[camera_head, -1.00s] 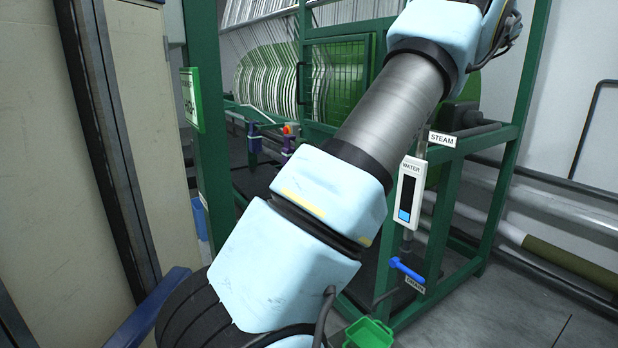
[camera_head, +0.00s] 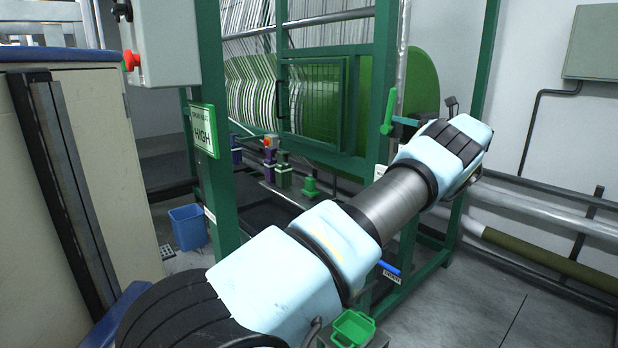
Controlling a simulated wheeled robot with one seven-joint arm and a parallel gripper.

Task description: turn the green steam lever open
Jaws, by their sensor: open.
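The green steam lever (camera_head: 388,112) shows right of centre, beside the green machine frame. Its handle stands close to upright. A small white label (camera_head: 380,172) below it is mostly covered by my arm. My arm reaches from the bottom middle up to the right, and its far end lies to the right of the lever and a little lower in the picture. My gripper cannot be made out; it is hidden behind or beyond the arm's last link. I see no contact with the lever.
A blue lever (camera_head: 389,268) sits low on the frame behind my arm. A green post with a HIGH sign (camera_head: 204,130) and a grey box with a red button (camera_head: 160,45) stand left. A blue bin (camera_head: 188,227) and a green container (camera_head: 353,328) are lower. Floor at right is clear.

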